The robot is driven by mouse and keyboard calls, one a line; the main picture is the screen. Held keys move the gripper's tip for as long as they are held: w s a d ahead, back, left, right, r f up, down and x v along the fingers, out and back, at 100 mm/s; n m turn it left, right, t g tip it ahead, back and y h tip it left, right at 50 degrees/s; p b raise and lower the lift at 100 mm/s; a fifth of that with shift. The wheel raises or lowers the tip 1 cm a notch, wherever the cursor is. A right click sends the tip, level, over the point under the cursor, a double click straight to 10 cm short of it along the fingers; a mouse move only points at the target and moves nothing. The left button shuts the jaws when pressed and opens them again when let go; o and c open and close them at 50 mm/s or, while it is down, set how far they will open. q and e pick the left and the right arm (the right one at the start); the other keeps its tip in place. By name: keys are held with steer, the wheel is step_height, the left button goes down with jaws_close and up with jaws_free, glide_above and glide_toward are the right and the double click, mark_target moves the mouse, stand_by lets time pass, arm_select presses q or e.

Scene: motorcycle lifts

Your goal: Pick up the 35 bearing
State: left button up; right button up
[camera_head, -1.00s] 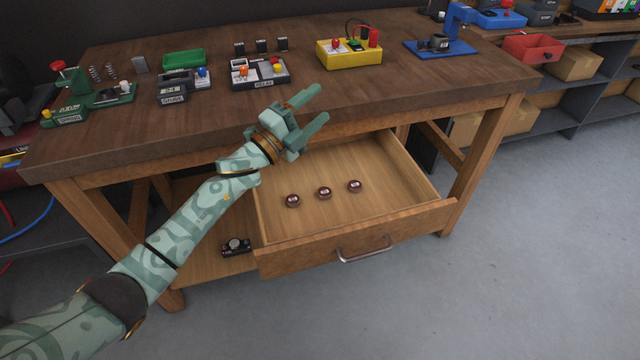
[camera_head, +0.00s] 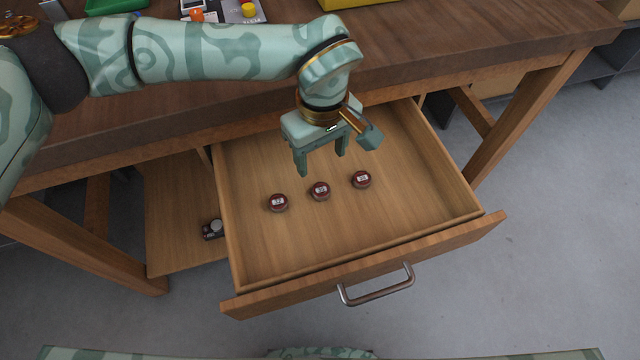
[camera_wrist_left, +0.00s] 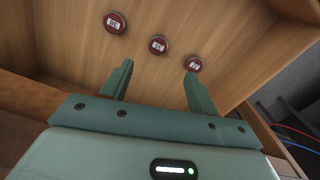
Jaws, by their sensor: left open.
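Three round dark red bearings with white labels lie in a row in the open drawer: a left one (camera_head: 278,202), a middle one (camera_head: 320,190) and a right one (camera_head: 361,179). They also show in the left wrist view as a left (camera_wrist_left: 115,23), a middle (camera_wrist_left: 158,45) and a right bearing (camera_wrist_left: 194,64). The label numbers are too small to read surely, so I cannot tell which is the 35. My left gripper (camera_head: 322,170) points down over the drawer, open and empty, behind and above the middle bearing. My right gripper is not in view.
The wooden drawer (camera_head: 430,225) is pulled out, with a metal handle (camera_head: 376,288) in front. The workbench top (camera_head: 450,50) overhangs its back. A small dark device (camera_head: 212,229) sits on the lower shelf at left. The drawer floor around the bearings is clear.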

arm_select(q)
steer(key=b, duration=0.2)
glide_above(322, 191)
step_height(322, 191, down, 6)
steer(key=shift+f, duration=0.45)
step_height(322, 191, down, 4)
steer(key=shift+f+b, duration=0.1)
steer(key=shift+b, duration=0.9)
steer(key=shift+f, duration=0.25)
steer(key=shift+r, duration=0.15)
steer(key=shift+c, duration=0.7)
steer(key=c, duration=1)
